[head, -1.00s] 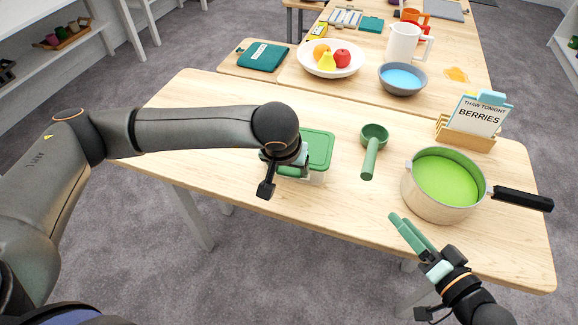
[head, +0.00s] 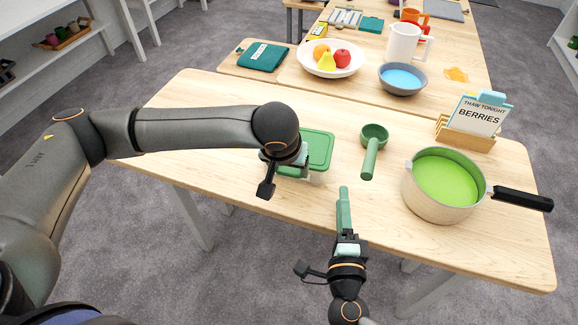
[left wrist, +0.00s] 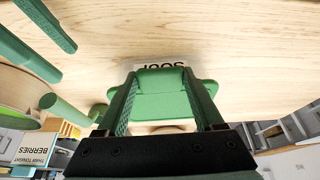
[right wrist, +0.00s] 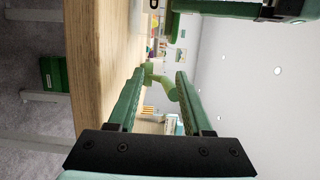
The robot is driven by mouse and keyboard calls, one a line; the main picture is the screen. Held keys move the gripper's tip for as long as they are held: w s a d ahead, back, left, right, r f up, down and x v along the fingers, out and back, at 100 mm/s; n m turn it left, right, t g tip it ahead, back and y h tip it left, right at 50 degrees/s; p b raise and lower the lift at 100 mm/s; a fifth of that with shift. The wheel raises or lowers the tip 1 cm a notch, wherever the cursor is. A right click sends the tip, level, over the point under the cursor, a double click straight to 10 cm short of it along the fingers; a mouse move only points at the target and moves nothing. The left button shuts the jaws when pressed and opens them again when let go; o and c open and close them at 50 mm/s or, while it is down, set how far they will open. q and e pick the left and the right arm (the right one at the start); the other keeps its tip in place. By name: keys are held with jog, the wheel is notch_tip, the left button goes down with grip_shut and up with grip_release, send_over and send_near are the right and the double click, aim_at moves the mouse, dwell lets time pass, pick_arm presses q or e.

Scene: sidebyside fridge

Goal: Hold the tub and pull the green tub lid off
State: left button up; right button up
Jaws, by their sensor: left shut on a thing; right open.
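The tub is a small pale box with a green lid (head: 318,148) near the front edge of the table. In the left wrist view, the lid (left wrist: 165,84) shows between my fingers, and a white label reading SOUP (left wrist: 162,64) shows upside down. My left gripper (head: 293,170) is shut on the tub, one finger on each side; my arm partly covers it in the head view. My right gripper (head: 344,190) is open and empty, in front of the tub and slightly right. Its fingers also show at upper left in the left wrist view.
A green scoop (head: 369,158) lies right of the tub. A pot (head: 433,204) of green contents, its black handle pointing right, stands further right. A card holder (head: 466,136) stands behind the pot. A fruit bowl (head: 330,70) and a blue-filled bowl (head: 402,92) are farther back.

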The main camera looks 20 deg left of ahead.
aim_at(340, 161)
jog(key=x, duration=1.1)
jog(key=shift+w+r, duration=0.1)
jog(key=shift+w, duration=0.05)
grip_shut()
dwell(1.9)
grip_release()
dwell(0.4)
jog(key=shift+v, duration=0.9)
